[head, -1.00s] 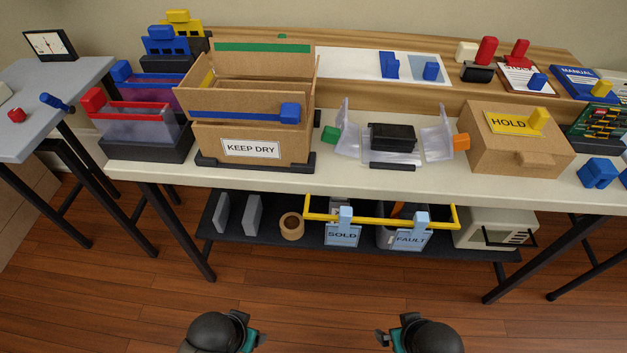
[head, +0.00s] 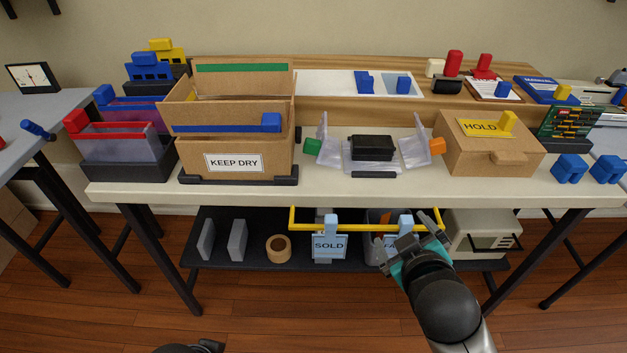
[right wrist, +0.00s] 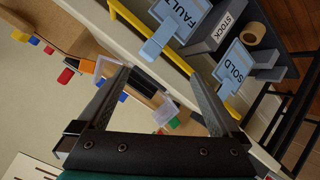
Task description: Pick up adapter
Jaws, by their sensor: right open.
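A green block and an orange block sit at the bag's sides. My right gripper (head: 408,240) is open and empty, in front of the table's edge, below and to the right of the black block. In the right wrist view the black block (right wrist: 143,87) shows between the open fingers (right wrist: 158,78), some way beyond them. My left gripper (head: 207,347) barely shows at the bottom edge; its jaws cannot be made out.
The KEEP DRY box (head: 278,160) stands left of the bag, the HOLD box (head: 491,156) right. Under the tabletop, a yellow rail (head: 300,228) with SOLD (head: 328,247) and FAULT tags lies close to my right gripper.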

